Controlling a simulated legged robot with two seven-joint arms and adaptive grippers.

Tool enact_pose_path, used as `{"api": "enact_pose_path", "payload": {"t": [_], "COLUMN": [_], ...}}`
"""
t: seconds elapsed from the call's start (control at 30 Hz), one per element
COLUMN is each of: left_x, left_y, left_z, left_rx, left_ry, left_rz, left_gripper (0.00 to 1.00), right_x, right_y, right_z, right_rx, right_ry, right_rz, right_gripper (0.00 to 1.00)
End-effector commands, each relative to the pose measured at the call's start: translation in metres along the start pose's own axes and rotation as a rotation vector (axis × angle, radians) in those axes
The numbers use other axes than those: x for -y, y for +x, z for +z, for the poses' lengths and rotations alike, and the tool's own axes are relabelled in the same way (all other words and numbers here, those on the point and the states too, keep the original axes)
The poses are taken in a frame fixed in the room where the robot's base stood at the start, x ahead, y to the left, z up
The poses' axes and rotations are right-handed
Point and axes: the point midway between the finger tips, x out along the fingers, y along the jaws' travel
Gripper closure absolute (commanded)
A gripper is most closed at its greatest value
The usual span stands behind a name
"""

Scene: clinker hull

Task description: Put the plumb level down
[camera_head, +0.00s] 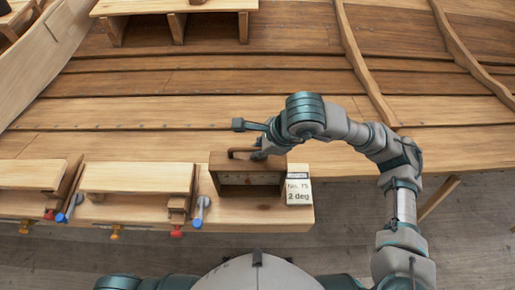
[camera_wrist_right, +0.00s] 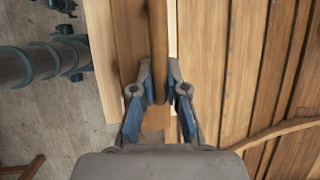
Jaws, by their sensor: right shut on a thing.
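My right gripper (camera_head: 262,153) is above the back of a dark wooden open-fronted box (camera_head: 249,190) on the bench. It is shut on a thin brown wooden bar, which I take to be the plumb level (camera_head: 240,151). In the right wrist view, the bar of the plumb level (camera_wrist_right: 158,45) runs up between the two fingertips of the right gripper (camera_wrist_right: 159,85). The rest of its shape is hidden or merges with the box, and I cannot tell whether it touches the box. My left gripper is not in view.
A card marked "2 deg" (camera_head: 299,191) stands right of the box. The planked hull (camera_head: 200,110) lies behind, with curved ribs at right.

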Motion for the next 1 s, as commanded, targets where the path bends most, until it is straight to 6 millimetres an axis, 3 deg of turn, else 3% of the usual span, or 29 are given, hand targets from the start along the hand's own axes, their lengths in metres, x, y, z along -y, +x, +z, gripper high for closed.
{"api": "enact_pose_path", "payload": {"t": [0.27, 0.3, 0.4, 0.77, 1.0], "left_x": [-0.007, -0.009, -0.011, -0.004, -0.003], "left_y": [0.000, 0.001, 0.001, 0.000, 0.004], "left_z": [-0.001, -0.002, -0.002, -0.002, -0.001], "left_rx": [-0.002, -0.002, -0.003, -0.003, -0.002], "left_ry": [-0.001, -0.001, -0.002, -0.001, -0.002], "left_rz": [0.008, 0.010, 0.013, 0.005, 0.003], "left_gripper": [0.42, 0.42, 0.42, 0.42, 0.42], "right_x": [-0.001, -0.001, -0.001, 0.000, 0.001], "right_y": [0.004, 0.005, 0.005, 0.000, -0.045], "right_z": [0.002, 0.001, 0.003, 0.002, 0.000], "right_rx": [0.000, -0.002, -0.002, -0.001, 0.002], "right_ry": [-0.001, -0.001, -0.001, 0.000, 0.002], "right_rz": [-0.002, -0.001, -0.001, -0.002, -0.007], "right_gripper": [1.00, 0.85, 0.62, 0.62, 0.62]}}
